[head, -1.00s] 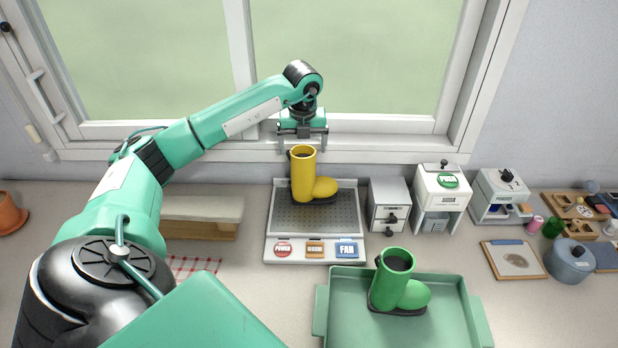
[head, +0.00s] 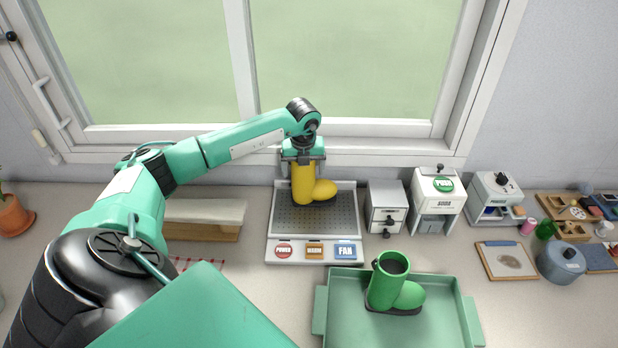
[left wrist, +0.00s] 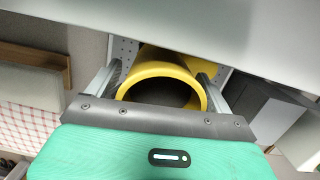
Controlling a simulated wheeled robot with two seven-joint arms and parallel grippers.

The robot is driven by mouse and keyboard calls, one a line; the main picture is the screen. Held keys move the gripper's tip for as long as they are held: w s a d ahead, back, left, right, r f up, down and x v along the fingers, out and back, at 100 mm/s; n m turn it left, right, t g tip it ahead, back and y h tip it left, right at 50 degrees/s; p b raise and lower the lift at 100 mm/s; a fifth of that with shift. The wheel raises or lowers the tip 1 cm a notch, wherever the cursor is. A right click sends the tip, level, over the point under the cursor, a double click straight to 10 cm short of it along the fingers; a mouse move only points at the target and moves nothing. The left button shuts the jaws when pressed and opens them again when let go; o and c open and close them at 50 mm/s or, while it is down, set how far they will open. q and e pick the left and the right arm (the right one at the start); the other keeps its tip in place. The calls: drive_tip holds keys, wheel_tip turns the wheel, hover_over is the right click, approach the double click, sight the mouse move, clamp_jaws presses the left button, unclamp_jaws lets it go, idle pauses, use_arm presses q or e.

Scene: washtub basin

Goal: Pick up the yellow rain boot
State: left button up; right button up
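The yellow rain boot (head: 304,188) stands upright on the perforated top of a white drying station (head: 349,215), its toe pointing right in the head view. My left gripper (head: 303,168) has come down over the boot's shaft from above. In the left wrist view the boot's round opening (left wrist: 163,72) lies between the two open fingers (left wrist: 163,92), with little room on either side. I cannot tell whether the fingers touch the shaft. My right gripper is not in view.
A green boot (head: 394,283) stands in a green tray (head: 345,325) at the front. A small drawer unit (head: 386,203) and a white dispenser (head: 437,203) stand right of the station. A window is close behind, and a wooden-edged block (head: 203,222) is at left.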

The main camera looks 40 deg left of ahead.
use_arm(q)
drive_tip(key=c, duration=1.4)
drive_tip(key=shift+r, duration=0.2)
